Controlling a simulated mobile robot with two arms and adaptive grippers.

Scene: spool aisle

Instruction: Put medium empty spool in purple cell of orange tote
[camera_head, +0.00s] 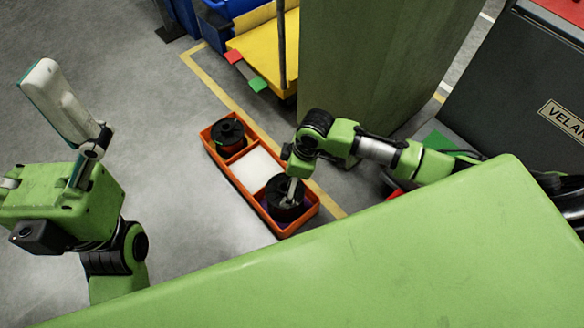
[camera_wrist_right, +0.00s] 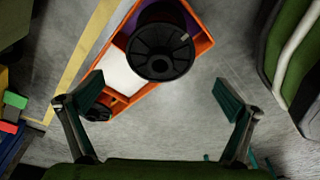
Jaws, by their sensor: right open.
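The orange tote (camera_head: 233,179) lies on the floor in the head view, with its rim also in the right wrist view (camera_wrist_right: 205,45). A black spool (camera_head: 286,207) is in its near end cell, where purple lining (camera_wrist_right: 120,40) shows beside the spool (camera_wrist_right: 160,52). Whether it rests fully on the cell floor is hidden. My right gripper (camera_head: 292,186) is above this spool. In the wrist view its fingers (camera_wrist_right: 158,95) are spread, with nothing held between them. My left gripper (camera_head: 62,105) is raised at the left, away from the tote; its jaw gap is unclear.
The tote's middle cell (camera_head: 254,168) is white and empty. Its far cell holds a black spool with red (camera_head: 229,133). A yellow cart (camera_head: 262,58), a green column (camera_head: 380,60) and a dark grey cabinet (camera_head: 520,95) stand beyond. Floor left of the tote is clear.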

